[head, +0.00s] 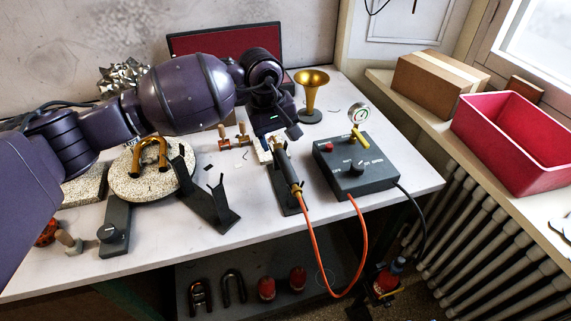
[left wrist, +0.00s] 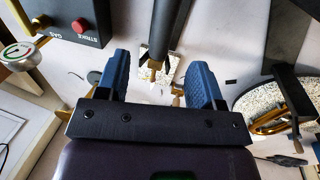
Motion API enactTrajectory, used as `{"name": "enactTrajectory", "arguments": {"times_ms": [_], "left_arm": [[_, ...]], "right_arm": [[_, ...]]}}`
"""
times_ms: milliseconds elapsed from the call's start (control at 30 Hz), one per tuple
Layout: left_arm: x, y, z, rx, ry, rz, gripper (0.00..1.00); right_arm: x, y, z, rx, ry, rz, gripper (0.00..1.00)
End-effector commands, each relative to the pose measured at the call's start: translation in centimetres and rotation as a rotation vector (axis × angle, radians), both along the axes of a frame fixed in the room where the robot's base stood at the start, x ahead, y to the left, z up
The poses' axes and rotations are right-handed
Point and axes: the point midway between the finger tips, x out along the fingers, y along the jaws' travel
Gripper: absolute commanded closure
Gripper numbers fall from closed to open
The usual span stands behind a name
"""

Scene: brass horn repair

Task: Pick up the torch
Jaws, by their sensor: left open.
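The torch (head: 286,170) has a dark handle with brass at its hose end and an orange hose running off it. It rests slanted on a dark stand (head: 290,203) near the middle of the bench. My left gripper (head: 279,134) is over the far end of the torch, open and empty. In the left wrist view its two blue fingers (left wrist: 160,65) are spread apart, and the torch (left wrist: 160,28) shows between and beyond them, with its brass nozzle end toward me. I cannot tell the exact gap between fingers and torch. My right gripper is not in view.
A grey gas box (head: 357,181) with knob and gauge stands close right of the torch. A brass bell (head: 311,92) stands behind. A forked stand (head: 214,204) and a round firebrick plate (head: 126,186) with a brass bend (head: 148,150) are at left. The bench's front right is clear.

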Motion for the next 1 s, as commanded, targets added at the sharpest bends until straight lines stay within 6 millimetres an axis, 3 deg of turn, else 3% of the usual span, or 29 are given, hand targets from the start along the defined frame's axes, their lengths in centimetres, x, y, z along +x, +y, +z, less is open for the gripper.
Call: {"name": "enactTrajectory", "arguments": {"times_ms": [133, 367, 700, 1000], "left_arm": [[0.1, -0.5, -2.3, -0.003, 0.004, 0.001, 0.39], [0.0, -0.8, -4.1, -0.003, 0.002, 0.001, 0.39], [-0.2, -1.4, -8.3, -0.003, 0.003, 0.001, 0.39], [-0.1, -1.5, -8.6, -0.004, 0.001, 0.002, 0.39]], "right_arm": [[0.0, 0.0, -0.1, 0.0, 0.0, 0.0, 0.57], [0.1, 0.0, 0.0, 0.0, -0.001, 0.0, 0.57], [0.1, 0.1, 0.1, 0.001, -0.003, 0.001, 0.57], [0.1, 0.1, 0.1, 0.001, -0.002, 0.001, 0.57]]}}
